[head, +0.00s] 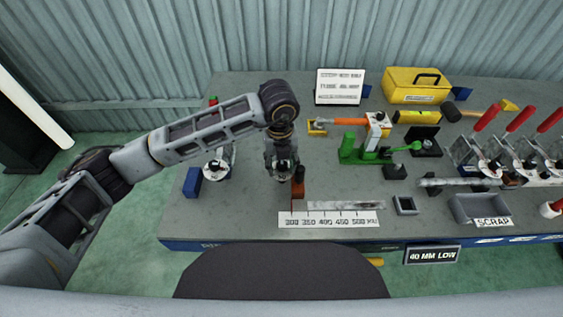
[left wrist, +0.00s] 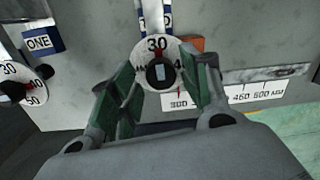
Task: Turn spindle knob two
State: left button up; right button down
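Spindle knob two is a white dial with a black centre (left wrist: 160,73) in the left wrist view, with "30" at its top and a red mark. Its blue label behind it is partly hidden. My left gripper (head: 282,160) points down over this knob in the head view and hides most of it. In the left wrist view the green-padded fingers (left wrist: 165,88) stand apart on either side of the dial. I cannot tell whether they touch it. A similar dial (left wrist: 14,91) stands left, by a blue block labelled "ONE" (left wrist: 40,41). My right gripper is not in view.
A red-brown block (head: 298,190) stands close right of my left gripper, by a numbered scale (head: 328,219) and metal strip (head: 345,206). A green clamp (head: 365,150), grey scrap tray (head: 480,208) and red-handled clamps lie farther right. A sign reads "40 MM LOW" (head: 433,255).

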aim_at(281, 166)
pick_arm(q)
jog(key=shift+s+r, duration=0.15)
jog(key=shift+r, duration=1.85)
jog(key=shift+s+r, duration=0.1)
jog(key=shift+r, duration=1.9)
